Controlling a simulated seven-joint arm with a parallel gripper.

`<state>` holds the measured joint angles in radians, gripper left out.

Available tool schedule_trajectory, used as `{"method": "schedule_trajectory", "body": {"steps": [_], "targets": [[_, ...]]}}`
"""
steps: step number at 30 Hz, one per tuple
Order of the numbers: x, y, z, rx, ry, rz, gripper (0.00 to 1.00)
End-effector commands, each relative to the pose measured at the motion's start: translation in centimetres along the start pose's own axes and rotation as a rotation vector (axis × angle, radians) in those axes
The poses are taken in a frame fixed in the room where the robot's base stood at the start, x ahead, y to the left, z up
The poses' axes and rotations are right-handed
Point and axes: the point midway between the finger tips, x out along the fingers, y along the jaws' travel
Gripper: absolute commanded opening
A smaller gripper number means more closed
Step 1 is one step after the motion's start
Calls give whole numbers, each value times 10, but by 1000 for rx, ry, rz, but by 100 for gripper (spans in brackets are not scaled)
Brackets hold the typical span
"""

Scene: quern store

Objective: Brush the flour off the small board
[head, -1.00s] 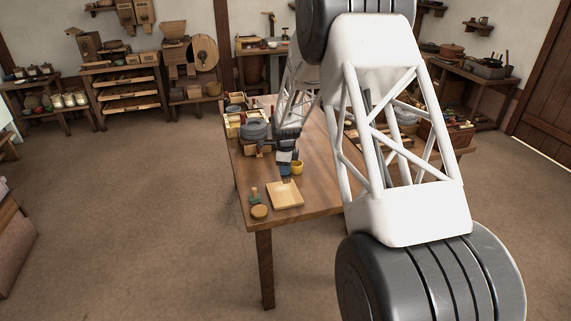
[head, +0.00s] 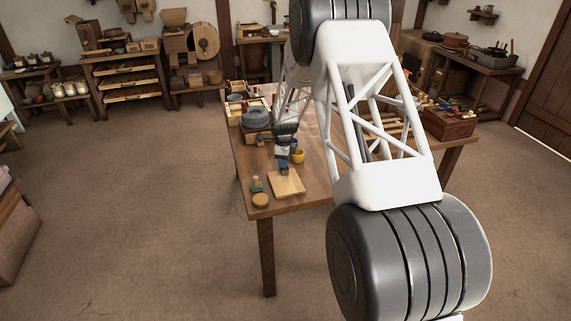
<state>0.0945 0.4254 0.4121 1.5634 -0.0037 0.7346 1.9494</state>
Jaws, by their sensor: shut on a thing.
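The small board (head: 288,186) is a pale square slab lying flat near the front left end of the wooden table in the head view. My gripper (head: 282,156) is over its far edge, pointing down. It is shut on a small blue-tipped thing, likely the brush (head: 283,169), whose lower end overlaps the board's far edge in the picture. I cannot tell whether it touches the board. Flour on the board is too faint to make out at this size.
A small green-based thing (head: 256,184) and a round wooden piece (head: 260,200) stand left of the board. A yellow cup (head: 298,157) is close to the right of my gripper. A grey quern stone (head: 256,117) and boxes stand behind. The table's front edge is close.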

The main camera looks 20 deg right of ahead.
Motion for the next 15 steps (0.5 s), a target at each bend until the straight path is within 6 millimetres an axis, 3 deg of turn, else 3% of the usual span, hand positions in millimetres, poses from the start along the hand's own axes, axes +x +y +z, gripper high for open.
{"method": "schedule_trajectory", "body": {"steps": [3,15], "targets": [[2,8,7,-2,0,2,0],[1,38,-10,-1,0,1,0]]}}
